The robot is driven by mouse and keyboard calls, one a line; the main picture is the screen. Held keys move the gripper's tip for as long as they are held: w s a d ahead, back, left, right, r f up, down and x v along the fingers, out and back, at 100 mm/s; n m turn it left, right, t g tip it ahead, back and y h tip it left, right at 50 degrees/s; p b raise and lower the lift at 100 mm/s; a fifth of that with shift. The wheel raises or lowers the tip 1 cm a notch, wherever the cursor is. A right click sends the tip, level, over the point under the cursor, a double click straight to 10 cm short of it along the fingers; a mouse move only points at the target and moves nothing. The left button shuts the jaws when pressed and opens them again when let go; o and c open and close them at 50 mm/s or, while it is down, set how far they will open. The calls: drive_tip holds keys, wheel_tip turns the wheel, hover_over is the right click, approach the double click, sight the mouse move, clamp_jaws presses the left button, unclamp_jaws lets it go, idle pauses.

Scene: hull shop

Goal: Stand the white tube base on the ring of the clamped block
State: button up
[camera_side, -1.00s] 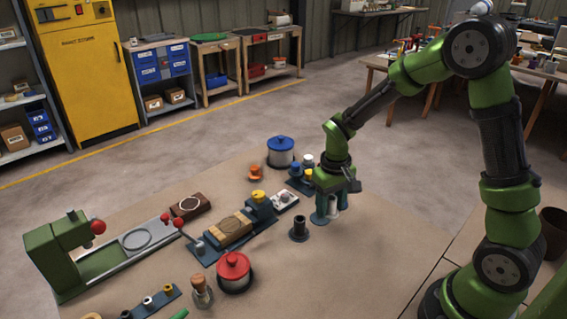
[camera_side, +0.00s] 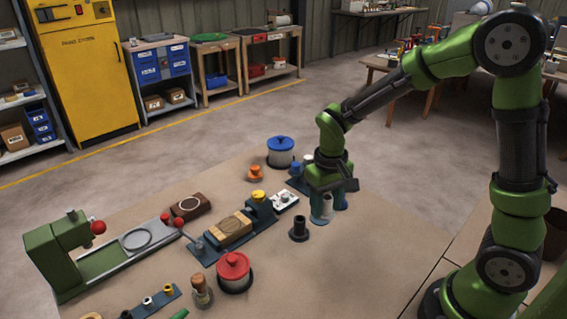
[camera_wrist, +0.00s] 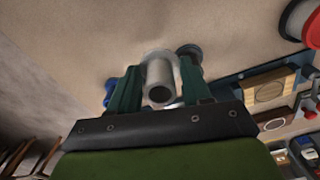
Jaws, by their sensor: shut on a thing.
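The white tube base (camera_wrist: 160,80) is a pale hollow cylinder. My gripper (camera_wrist: 160,74) is shut on it, with one green finger on each side; the tube also shows below my gripper (camera_side: 328,204) in the side view. I cannot tell if its foot touches the table. The clamped block (camera_side: 234,225) is light wood with a dark ring on top, held in a blue vise (camera_side: 261,206) to the left of my gripper. The block also shows at the right of the wrist view (camera_wrist: 270,92). The ring is bare.
A red-lidded pot (camera_side: 234,270) stands in front of the vise, a blue-lidded pot (camera_side: 281,152) behind. A dark block with a ring (camera_side: 189,206) lies beyond the vise. The table's front right is clear.

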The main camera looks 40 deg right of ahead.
drive_tip(key=w+a+r, duration=0.1)
drive_tip(key=w+a, duration=0.5)
drive_tip(key=w, duration=0.3)
approach(230, 225)
drive_tip(key=shift+f, duration=2.7)
drive_tip(key=shift+f, duration=0.6)
drive_tip(key=o, duration=0.8)
drive_tip(key=shift+r, duration=0.1)
drive_tip(key=shift+r, duration=5.45)
